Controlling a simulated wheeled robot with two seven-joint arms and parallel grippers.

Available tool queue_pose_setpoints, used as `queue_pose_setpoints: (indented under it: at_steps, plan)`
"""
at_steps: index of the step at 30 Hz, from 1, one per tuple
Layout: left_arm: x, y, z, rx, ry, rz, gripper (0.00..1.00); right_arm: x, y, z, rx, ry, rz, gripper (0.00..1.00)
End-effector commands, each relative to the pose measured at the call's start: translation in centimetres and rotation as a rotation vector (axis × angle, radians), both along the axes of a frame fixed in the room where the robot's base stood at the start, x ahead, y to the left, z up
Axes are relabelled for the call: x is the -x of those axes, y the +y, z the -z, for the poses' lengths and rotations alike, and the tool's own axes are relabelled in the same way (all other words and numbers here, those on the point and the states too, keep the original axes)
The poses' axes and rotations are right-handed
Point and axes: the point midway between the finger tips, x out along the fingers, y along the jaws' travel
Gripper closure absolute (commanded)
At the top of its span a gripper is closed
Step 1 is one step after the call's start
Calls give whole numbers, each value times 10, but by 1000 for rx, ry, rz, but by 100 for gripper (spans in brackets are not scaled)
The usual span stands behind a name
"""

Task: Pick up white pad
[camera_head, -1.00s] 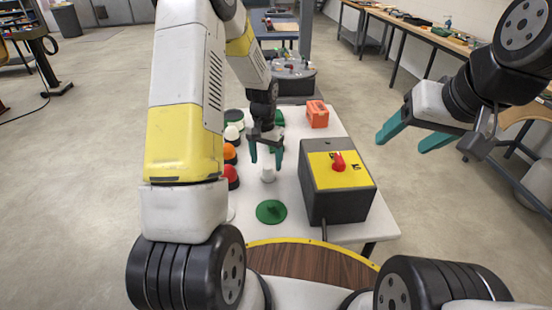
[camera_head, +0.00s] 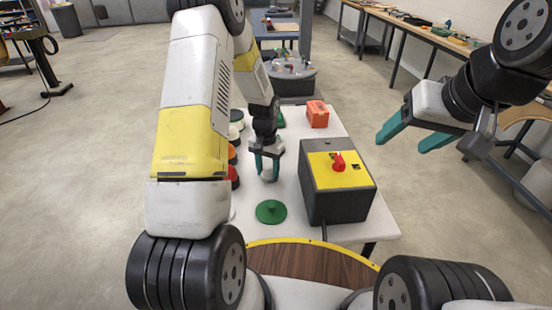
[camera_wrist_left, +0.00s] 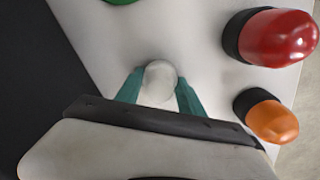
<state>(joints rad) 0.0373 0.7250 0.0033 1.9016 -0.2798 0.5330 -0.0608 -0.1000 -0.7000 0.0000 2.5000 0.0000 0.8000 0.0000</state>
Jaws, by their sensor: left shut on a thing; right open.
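The white pad (camera_head: 268,175) is a small pale round-topped piece on the white table in the head view. It also shows in the left wrist view (camera_wrist_left: 159,82) between the teal fingers. My left gripper (camera_head: 267,165) points down with its fingers shut on the pad's sides, and the fingers hide part of it. In the left wrist view the left gripper (camera_wrist_left: 160,90) has one finger on each side of the pad. My right gripper (camera_head: 410,137) is open and empty, in the air to the right of the table.
A grey box with a yellow top (camera_head: 338,185) and red knob stands right of the left gripper. A green disc piece (camera_head: 271,211) lies nearer me. Red (camera_wrist_left: 278,37) and orange (camera_wrist_left: 271,120) domes stand beside the pad. An orange block (camera_head: 317,114) is farther back.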

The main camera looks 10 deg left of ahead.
Motion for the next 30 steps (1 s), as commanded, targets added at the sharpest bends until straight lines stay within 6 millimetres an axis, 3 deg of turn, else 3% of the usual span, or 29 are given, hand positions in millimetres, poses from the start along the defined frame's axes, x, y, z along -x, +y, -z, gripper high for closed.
queue_pose_setpoints:
  at_steps: [8,21,30]
  plan:
    - [-1,0,-8,0,-2,0,99,0,0,0,0,0,0,34]
    - [-1,0,-87,1,-3,0,99,0,0,0,0,0,0,34]
    - [0,0,-101,1,0,1,99,0,0,0,0,0,0,34]
